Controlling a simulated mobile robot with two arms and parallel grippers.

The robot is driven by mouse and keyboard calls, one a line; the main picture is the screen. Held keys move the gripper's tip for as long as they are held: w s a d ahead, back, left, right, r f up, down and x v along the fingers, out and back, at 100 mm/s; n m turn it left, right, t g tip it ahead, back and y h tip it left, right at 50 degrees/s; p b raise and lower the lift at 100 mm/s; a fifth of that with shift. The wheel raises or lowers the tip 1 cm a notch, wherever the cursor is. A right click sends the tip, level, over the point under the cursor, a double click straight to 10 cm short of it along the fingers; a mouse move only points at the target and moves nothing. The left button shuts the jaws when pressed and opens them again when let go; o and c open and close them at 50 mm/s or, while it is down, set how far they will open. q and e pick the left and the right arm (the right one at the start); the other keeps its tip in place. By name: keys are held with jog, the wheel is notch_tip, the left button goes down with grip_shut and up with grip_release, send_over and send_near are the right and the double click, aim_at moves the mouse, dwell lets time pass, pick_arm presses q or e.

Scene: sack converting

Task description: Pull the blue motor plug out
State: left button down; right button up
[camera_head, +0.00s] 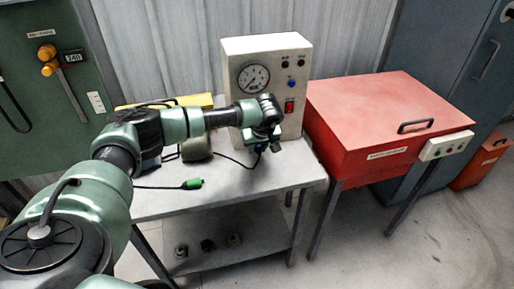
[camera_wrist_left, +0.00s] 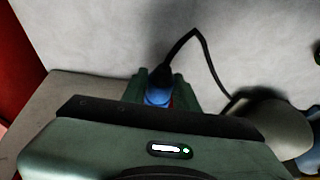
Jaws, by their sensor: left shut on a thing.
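The blue motor plug (camera_wrist_left: 157,96) shows in the left wrist view, with a black cable bending away from its dark end. My left gripper (camera_wrist_left: 158,88) is shut on it, one green finger on each side. In the head view, my left gripper (camera_head: 262,146) is low in front of the cream gauge box (camera_head: 238,55). There the plug is mostly hidden by the gripper. A socket at the plug is hidden, so I cannot tell whether the plug is seated. My right gripper is in neither view.
A green plug (camera_head: 193,184) lies on the grey table (camera_head: 240,185) with its cable. A rounded grey-green motor housing (camera_head: 197,148) stands behind my arm; it also shows in the wrist view (camera_wrist_left: 280,125). A red cabinet (camera_head: 365,115) stands close on the right.

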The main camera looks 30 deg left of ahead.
pick_arm(q)
jog(key=shift+s+d, duration=0.1)
jog(key=shift+s+d+p, duration=0.45)
jog(key=shift+s+d, duration=0.05)
jog(key=shift+d, duration=0.15)
jog(key=shift+s+d+p, duration=0.55)
jog(key=shift+s+d, duration=0.4)
jog(key=shift+d, duration=0.1)
